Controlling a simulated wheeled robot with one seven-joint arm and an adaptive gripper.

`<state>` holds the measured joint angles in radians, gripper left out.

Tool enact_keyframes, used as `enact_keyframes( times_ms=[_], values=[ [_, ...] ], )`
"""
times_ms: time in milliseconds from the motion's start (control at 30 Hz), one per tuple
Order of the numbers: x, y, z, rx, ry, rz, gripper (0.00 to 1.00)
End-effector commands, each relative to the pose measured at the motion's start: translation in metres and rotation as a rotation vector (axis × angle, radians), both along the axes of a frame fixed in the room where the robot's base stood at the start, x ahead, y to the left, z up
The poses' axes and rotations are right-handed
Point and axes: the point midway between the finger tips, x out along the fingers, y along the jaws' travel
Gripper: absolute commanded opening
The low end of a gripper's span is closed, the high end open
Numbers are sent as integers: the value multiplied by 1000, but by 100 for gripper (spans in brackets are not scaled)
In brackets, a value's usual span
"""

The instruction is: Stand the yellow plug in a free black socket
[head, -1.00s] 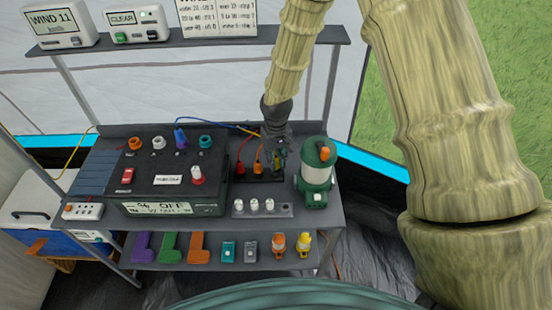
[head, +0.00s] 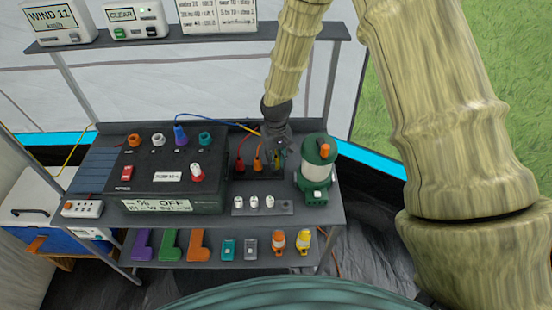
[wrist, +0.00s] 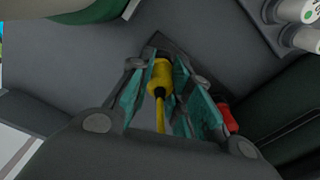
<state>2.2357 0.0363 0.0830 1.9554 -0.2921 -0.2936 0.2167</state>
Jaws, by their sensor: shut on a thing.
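The yellow plug (wrist: 160,78) is between the teal finger pads of my gripper (wrist: 160,88) in the wrist view, with its yellow cord trailing toward the camera. My gripper is shut on it. In the head view my gripper (head: 279,158) is over the right end of the black socket block (head: 243,178), beside the green lantern. A red plug (head: 239,167) and an orange plug (head: 258,165) stand in the block to its left. The fingers hide the right end of the block, and I cannot tell whether the plug's tip is in a socket.
The green lantern (head: 316,172) stands close on the right. A grey strip with white knobs (head: 262,209) lies in front of the block. A large black power box (head: 165,180) stands to the left. The upper shelf (head: 200,40) is behind.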

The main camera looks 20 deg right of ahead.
Motion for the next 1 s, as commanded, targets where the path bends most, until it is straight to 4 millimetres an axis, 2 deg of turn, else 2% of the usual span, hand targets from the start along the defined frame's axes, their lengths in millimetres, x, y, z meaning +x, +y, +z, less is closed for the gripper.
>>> enact_keyframes(
  times_ms=[433, 467, 567, 600, 1000],
  values=[
    [0, 0, -7, 0, 0, 0, 0],
    [0, 0, -7, 0, 0, 0, 23],
    [0, 0, -7, 0, 0, 0, 41],
    [0, 0, -7, 0, 0, 0, 45],
    [0, 0, -1, 0, -1, 0, 45]
  ],
)
